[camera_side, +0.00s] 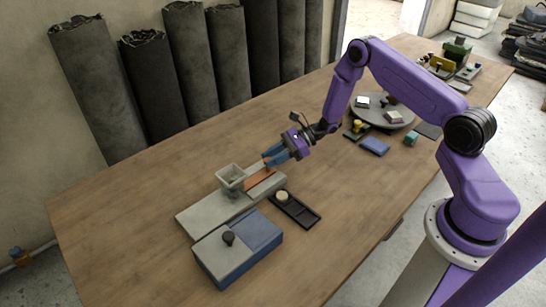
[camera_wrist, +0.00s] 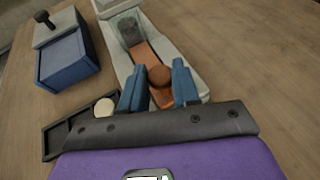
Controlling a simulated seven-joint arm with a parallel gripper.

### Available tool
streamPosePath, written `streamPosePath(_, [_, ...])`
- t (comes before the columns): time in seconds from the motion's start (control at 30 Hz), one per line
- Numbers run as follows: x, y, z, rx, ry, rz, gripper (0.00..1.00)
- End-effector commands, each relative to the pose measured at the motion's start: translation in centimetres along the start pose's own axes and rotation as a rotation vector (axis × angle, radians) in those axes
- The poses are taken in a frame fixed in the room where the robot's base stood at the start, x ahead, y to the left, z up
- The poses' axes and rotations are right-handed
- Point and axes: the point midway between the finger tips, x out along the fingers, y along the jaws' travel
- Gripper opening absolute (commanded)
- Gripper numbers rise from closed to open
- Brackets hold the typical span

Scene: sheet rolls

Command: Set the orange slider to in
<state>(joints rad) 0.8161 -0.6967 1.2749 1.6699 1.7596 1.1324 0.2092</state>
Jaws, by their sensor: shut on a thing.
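The orange slider (camera_side: 257,180) is a flat strip with a round knob (camera_wrist: 160,75), lying in a channel of a long light-grey base (camera_side: 196,218). A pale square hopper (camera_side: 231,176) stands on the base at the strip's inner end. In the wrist view the strip (camera_wrist: 146,54) runs from the hopper towards my gripper. My gripper (camera_side: 270,160) is at the strip's outer end, with its blue fingers (camera_wrist: 159,88) either side of the knob, shut on it. The fingers partly hide the strip's outer end. A dark round thing (camera_wrist: 129,30) shows within the hopper.
A blue box (camera_side: 262,232) with a grey sliding lid and black knob stands in front of the base. A black tray (camera_side: 306,216) with a cream disc (camera_side: 282,196) lies beside it. A round turntable (camera_side: 384,118) with small blocks is farther back. The table's left side is clear.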

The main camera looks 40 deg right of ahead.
Motion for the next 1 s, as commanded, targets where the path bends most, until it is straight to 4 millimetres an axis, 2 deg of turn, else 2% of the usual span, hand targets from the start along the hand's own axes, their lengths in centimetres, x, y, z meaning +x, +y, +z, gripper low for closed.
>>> streamPosePath(0.47, [6.0,2.7,2.5,0.000,-0.002,0.003,0.00])
streamPosePath(0.87, [6.7,3.0,2.9,-0.004,-0.003,0.005,0.00])
streamPosePath(0.9, [6.7,3.1,2.9,-0.004,-0.003,0.006,0.41])
streamPosePath(0.93, [6.8,3.1,2.9,-0.004,-0.003,0.006,0.50])
streamPosePath(1.0, [6.7,3.0,2.9,-0.003,-0.002,0.005,0.54])
